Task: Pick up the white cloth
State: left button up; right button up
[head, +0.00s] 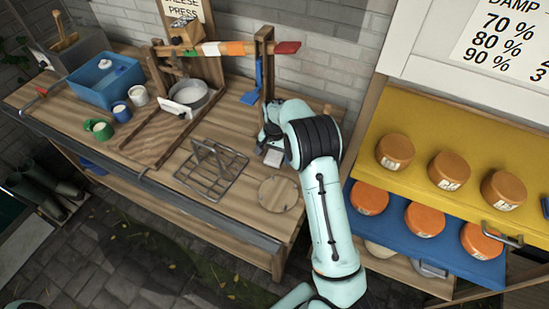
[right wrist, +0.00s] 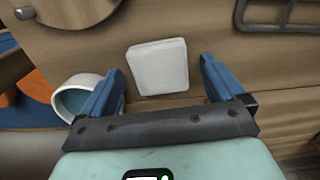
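The white cloth (right wrist: 158,66) is a small, flat, folded square on the wooden bench top. In the right wrist view it lies between and just beyond my two blue fingertips, with a gap on each side. In the head view the cloth (head: 273,157) shows as a small white patch beside my right gripper (head: 266,141), partly blocked by my arm. My right gripper (right wrist: 157,80) is open and empty, over the bench near the cloth. How high it is above the bench is hard to tell. My left gripper is not in view.
A white cup with blue inside (right wrist: 80,98) stands close beside one finger in the right wrist view. A wire rack (head: 210,172) and a round wooden disc (head: 278,194) lie nearby on the bench. The wooden post (head: 264,65) stands behind. Shelves with orange cheeses (head: 395,151) are at right.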

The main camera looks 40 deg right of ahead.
aim_at(274, 156)
jog(key=c, duration=1)
jog(key=shift+r, duration=0.1)
jog(key=shift+c, duration=0.2)
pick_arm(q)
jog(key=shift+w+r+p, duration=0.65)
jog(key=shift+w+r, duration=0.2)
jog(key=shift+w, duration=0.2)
pick_arm(e)
notch_tip(274, 156, up, 20)
